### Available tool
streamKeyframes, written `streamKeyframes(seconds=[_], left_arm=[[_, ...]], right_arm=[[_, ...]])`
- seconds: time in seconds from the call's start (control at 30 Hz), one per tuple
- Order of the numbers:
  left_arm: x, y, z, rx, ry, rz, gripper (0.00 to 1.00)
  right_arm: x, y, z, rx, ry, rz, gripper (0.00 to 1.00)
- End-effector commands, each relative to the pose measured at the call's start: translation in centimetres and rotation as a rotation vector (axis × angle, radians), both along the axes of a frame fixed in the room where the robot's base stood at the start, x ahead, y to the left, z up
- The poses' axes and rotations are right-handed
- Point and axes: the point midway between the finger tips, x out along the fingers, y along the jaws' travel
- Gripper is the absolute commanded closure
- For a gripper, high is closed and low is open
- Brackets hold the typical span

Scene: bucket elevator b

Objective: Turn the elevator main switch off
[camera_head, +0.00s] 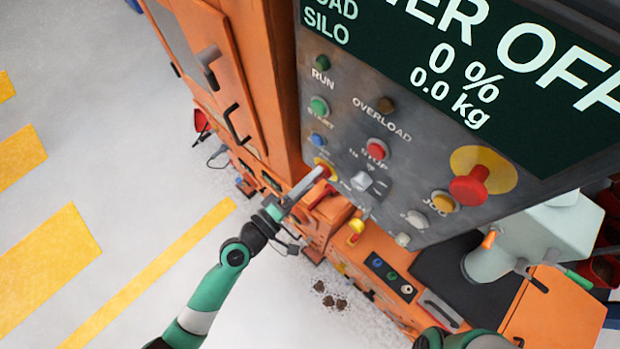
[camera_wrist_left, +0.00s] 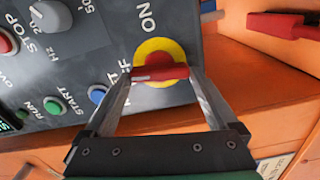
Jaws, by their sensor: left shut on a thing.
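The main switch is a red handle on a yellow disc (camera_wrist_left: 162,49) on the grey control panel, with ON printed beside it and part of OFF showing. In the left wrist view the handle lies crosswise between the fingers of my left gripper (camera_wrist_left: 163,74), which are shut on it. In the head view my left gripper (camera_head: 315,181) reaches the lower left edge of the panel and hides part of the switch (camera_head: 326,166). The display (camera_head: 455,75) shows "...ER OFF", 0 % and 0.0 kg. My right gripper is not in view.
The panel also bears a blue button (camera_head: 317,140), a green START button (camera_head: 319,105), a red STOP button (camera_head: 376,149), a grey knob (camera_head: 362,181) and a large red mushroom button (camera_head: 469,186). An orange cabinet (camera_head: 262,75) stands left of the panel. Open floor lies at left.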

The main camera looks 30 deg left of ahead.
Motion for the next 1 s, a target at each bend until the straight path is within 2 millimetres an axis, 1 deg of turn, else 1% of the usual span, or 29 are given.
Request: streamKeyframes(seconds=[0.2,0.4,0.87,0.9,0.93,1.0], left_arm=[[0.01,0.02,0.06,-0.109,0.029,0.000,0.63],[0.01,0.01,0.01,-0.160,0.043,0.001,0.63],[0.02,0.03,-0.01,-0.175,0.046,0.001,0.63],[0.02,0.03,-0.01,-0.175,0.046,0.001,0.04],[0.02,0.03,-0.01,-0.175,0.046,0.001,0.00],[0.01,0.02,-0.03,-0.174,0.047,0.001,0.00]], right_arm=[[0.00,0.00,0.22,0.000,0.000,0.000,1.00],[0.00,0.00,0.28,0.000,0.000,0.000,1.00],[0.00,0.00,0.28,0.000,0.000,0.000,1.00],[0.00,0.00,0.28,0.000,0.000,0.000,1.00],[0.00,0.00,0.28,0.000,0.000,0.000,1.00],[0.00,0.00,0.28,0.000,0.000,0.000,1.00]])
